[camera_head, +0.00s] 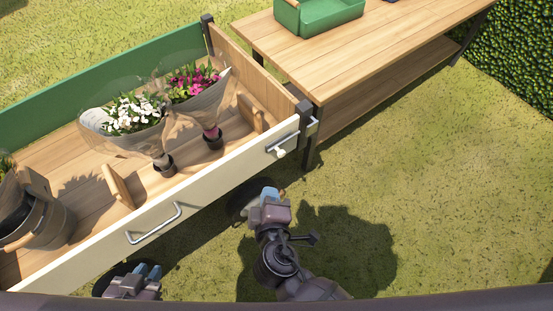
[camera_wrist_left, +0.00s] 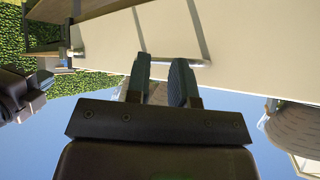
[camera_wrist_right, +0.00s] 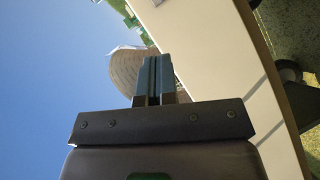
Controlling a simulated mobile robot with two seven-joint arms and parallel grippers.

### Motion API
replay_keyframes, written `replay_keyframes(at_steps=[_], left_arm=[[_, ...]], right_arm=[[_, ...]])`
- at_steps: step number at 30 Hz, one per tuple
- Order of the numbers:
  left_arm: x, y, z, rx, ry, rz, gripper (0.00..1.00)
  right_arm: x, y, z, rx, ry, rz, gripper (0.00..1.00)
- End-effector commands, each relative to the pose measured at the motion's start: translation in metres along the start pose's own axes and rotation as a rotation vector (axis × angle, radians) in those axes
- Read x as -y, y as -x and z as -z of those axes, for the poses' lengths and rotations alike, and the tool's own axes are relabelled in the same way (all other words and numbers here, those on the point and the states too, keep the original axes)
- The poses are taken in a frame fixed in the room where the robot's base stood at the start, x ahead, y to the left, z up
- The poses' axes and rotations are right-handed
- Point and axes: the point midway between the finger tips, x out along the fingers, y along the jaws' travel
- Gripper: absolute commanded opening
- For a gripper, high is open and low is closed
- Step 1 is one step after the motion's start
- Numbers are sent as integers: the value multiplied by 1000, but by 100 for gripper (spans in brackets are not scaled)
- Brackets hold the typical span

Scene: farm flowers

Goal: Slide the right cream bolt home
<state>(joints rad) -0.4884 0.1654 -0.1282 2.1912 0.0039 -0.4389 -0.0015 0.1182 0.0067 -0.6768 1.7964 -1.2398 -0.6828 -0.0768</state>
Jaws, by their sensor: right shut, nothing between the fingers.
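The right cream bolt (camera_head: 281,152) shows as a cream knob on a short metal bar near the right end of the cream side panel (camera_head: 215,177). A metal catch (camera_head: 313,122) sits by the dark corner post to its right. My right gripper (camera_head: 269,192) is shut and empty, below and a little left of the knob, apart from it. Its closed fingers (camera_wrist_right: 154,76) show in the right wrist view, with the cream panel to their right; the bolt is not clear there. My left gripper (camera_head: 147,270) is open and empty at the bottom left; its fingers (camera_wrist_left: 160,82) stand apart.
A metal handle (camera_head: 153,224) sticks out from the panel's middle. A wooden table (camera_head: 375,50) with a green tray (camera_head: 320,15) stands beyond the corner. Grass at right is clear.

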Motion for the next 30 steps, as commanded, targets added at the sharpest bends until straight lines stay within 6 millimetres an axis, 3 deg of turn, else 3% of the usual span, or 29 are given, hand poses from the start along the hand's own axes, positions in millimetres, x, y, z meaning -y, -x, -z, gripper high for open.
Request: replay_keyframes(at_steps=[8,13,20,30], left_arm=[[-1,2,-4,7,3,0,22],[-1,2,-12,23,4,-1,22],[-2,0,-22,43,-1,-3,22],[-4,-6,-13,12,-23,-6,22]], right_arm=[[0,-1,0,0,-1,0,0],[0,-12,0,1,0,-1,0],[2,-44,-1,1,0,2,0],[3,-95,-1,1,0,3,0]])
